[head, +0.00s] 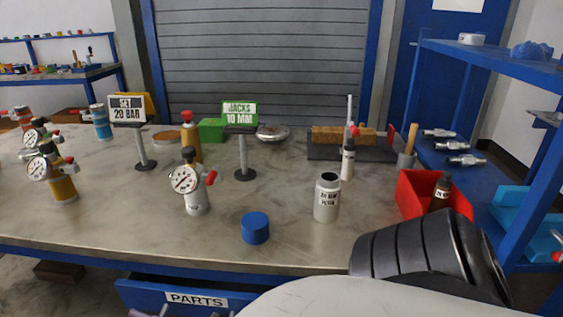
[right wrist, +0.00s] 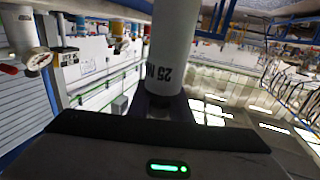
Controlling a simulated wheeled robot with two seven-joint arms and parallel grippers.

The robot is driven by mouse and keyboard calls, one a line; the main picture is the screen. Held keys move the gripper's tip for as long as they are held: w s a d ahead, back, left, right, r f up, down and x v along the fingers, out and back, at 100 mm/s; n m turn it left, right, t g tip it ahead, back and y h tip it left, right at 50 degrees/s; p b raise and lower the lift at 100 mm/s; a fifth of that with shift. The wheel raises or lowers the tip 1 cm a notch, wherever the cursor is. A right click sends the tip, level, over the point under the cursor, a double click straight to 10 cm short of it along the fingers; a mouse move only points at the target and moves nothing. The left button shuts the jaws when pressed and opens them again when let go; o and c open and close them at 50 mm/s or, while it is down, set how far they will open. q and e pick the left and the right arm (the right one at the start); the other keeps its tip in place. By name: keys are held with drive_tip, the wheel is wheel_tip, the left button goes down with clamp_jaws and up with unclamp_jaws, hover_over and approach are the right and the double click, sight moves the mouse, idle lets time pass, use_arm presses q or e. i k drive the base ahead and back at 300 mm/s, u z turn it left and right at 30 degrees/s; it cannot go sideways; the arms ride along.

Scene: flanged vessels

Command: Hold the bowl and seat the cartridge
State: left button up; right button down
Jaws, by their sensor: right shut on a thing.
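My right gripper (right wrist: 165,108) is shut on a white cylinder (right wrist: 173,48) with black print beginning "25 M" in the right wrist view. The cylinder's far end is cut off by the top of that view. In the head view the right gripper itself does not show. A white pot (head: 327,200) with a dark top and black print stands upright on the bench. I cannot tell whether it is the held cylinder, or which thing is the bowl. A white vessel with a gauge (head: 190,184) and red handle stands left of it. My left gripper is not in view.
A blue cap (head: 255,228) lies near the bench front. A red bin (head: 424,193) stands at right. Signs (head: 239,113) on stands and several gauged vessels (head: 55,174) occupy the back and left. Bare bench (head: 125,225) is clear at front left. Blue shelving (head: 520,62) rises at right.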

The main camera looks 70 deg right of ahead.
sight(325, 216)
drive_tip(key=z, duration=1.8)
